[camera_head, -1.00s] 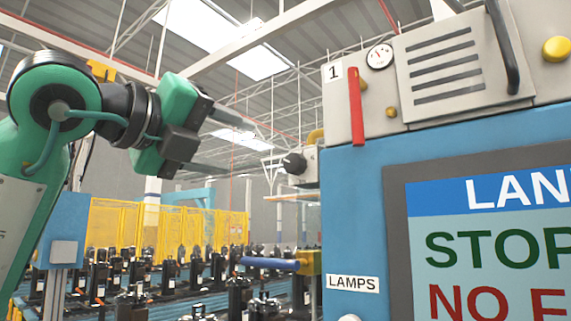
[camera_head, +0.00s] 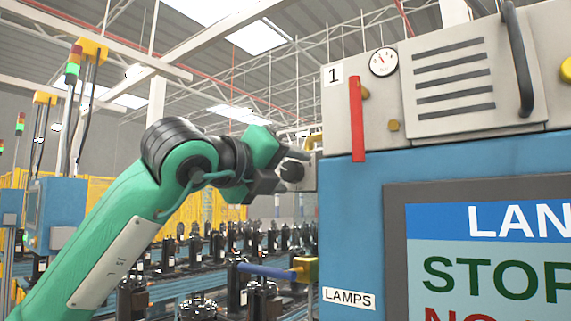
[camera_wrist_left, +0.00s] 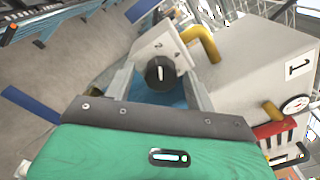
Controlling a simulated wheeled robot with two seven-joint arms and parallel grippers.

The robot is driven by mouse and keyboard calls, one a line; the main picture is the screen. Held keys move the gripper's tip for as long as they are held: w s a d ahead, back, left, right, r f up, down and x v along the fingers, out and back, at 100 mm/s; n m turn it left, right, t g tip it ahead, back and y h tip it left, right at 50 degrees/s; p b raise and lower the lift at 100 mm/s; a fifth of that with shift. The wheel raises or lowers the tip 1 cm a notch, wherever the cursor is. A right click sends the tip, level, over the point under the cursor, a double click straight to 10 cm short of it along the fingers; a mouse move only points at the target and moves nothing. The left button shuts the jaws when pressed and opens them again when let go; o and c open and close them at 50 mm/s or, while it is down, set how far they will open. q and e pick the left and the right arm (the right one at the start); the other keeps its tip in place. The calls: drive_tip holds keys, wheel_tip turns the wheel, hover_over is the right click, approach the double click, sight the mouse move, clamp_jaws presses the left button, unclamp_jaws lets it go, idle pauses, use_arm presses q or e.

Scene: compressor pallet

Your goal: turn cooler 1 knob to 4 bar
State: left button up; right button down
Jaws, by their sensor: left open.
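The cooler 1 unit (camera_head: 342,125) is a light grey box on a blue cabinet, marked with a "1" label. Its round gauge (camera_head: 384,62) has a white dial; the reading is too small to tell. The black knob (camera_wrist_left: 160,72) with a white mark sits on the side face of the unit; in the head view the knob (camera_head: 292,172) is partly covered by my gripper. My left gripper (camera_head: 296,167) is open, its fingers on either side of the knob in the wrist view (camera_wrist_left: 160,85). I cannot tell whether they touch it. My right gripper is out of view.
A red lever (camera_head: 357,118) hangs on the unit's front. A yellow pipe (camera_wrist_left: 202,42) bends close beside the knob. A blue-handled valve (camera_head: 265,271) sticks out below. Rows of black compressors (camera_head: 237,285) stand on conveyors behind.

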use_arm(q)
drive_tip(key=c, duration=1)
drive_tip(key=shift+f+m+b, duration=0.15)
drive_tip(key=shift+m+b, duration=1.15)
drive_tip(key=shift+b, duration=0.2)
drive_tip(key=m+b, duration=0.1)
drive_tip(key=m, duration=0.1)
drive_tip(key=shift+m+b, duration=0.3)
drive_tip(key=shift+b, duration=0.1)
drive_tip(key=m+b, duration=0.1)
drive_tip(key=m, duration=0.2)
drive_tip(key=shift+y, duration=0.3)
drive_tip(key=m, duration=0.1)
drive_tip(key=m+b, duration=0.1)
drive_tip(key=shift+r+m, duration=0.2)
drive_tip(key=shift+m, duration=0.4)
